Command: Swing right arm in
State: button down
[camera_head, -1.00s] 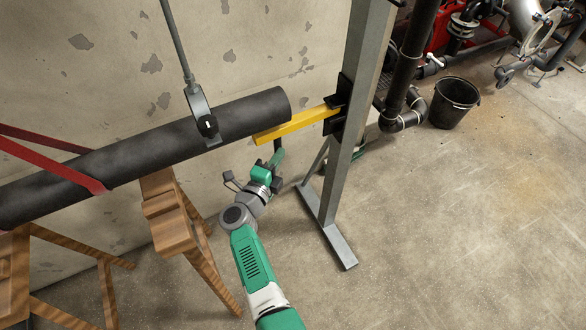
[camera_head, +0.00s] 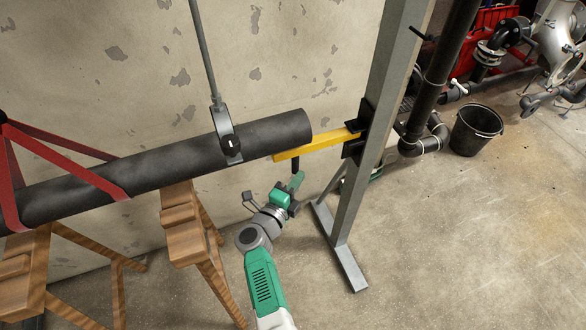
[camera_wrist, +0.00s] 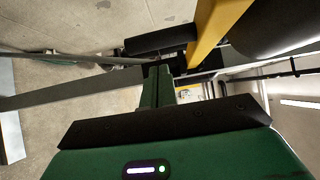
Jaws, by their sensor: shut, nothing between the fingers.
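The yellow swing arm (camera_head: 318,145) reaches left from a bracket on the grey steel post (camera_head: 378,130). Its free end lies just below the right end of the black pipe (camera_head: 180,165) in the head view; whether they touch cannot be told. A short black handle (camera_head: 295,165) hangs under the yellow arm. My gripper (camera_head: 298,181) is shut and empty, just below this handle. In the wrist view the green fingers (camera_wrist: 158,86) point towards the black handle (camera_wrist: 162,39), with the yellow arm (camera_wrist: 211,30) beside it. Contact with the handle is unclear.
A hanger clamp (camera_head: 228,135) and red straps (camera_head: 75,155) hold the pipe. Wooden trestles (camera_head: 190,225) stand left of my arm. A black bucket (camera_head: 476,130) and dark piping (camera_head: 440,70) stand right of the post.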

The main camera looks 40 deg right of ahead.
jog(key=p+v, duration=0.2)
jog(key=v, duration=0.8)
jog(key=shift+a+p, duration=0.3)
jog(key=shift+a, duration=0.05)
jog(key=shift+f, duration=0.1)
